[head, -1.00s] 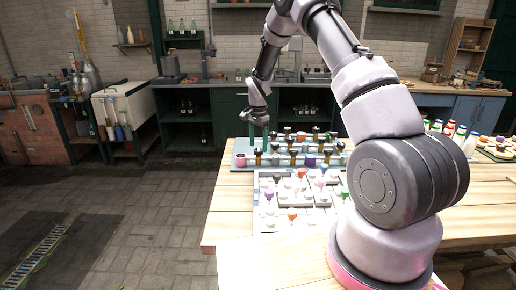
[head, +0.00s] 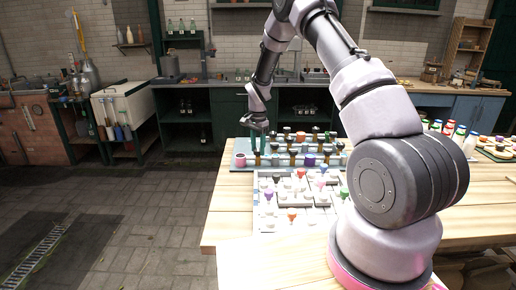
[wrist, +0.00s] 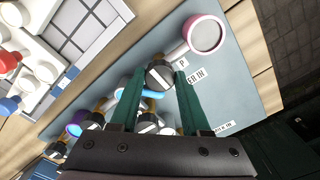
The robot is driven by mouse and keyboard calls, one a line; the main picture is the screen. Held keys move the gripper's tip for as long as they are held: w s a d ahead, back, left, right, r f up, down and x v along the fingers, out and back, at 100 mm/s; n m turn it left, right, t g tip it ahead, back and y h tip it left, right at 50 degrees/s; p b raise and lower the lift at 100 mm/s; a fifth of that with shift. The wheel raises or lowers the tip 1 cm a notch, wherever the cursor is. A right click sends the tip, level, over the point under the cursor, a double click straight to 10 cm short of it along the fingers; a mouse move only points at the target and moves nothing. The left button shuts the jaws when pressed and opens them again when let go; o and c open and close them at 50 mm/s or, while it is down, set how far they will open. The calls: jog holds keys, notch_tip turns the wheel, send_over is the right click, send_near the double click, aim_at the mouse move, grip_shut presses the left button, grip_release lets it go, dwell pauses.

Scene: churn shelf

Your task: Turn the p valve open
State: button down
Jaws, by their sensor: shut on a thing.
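The p valve (wrist: 160,76) has a dark round top with a white bar mark and a brass-coloured body. It sits between my fingertips in the wrist view, near a small label with the letter P (wrist: 182,64). My gripper (wrist: 158,72) has green fingers, and they are shut on the valve's top. In the head view my gripper (head: 258,150) points down at the left end of the valve panel (head: 240,153). The valve is mostly hidden there by the fingers. A pipe runs from the valve to a pink-rimmed round cup (wrist: 205,35).
Several similar valves (head: 303,137) stand close by on the panel. A tiled tray (head: 262,215) with coloured pegs lies in front. Coloured-cap bottles (head: 460,133) stand at the right. The bare wooden table (head: 225,220) shows at the left front.

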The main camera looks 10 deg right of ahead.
jog(key=n, duration=0.4)
jog(key=shift+n, duration=0.4)
jog(key=n, duration=0.4)
jog(key=shift+n, duration=0.3)
jog(key=n, duration=0.4)
jog(key=shift+n, duration=2.1)
jog(key=shift+c, duration=1.8)
grip_release()
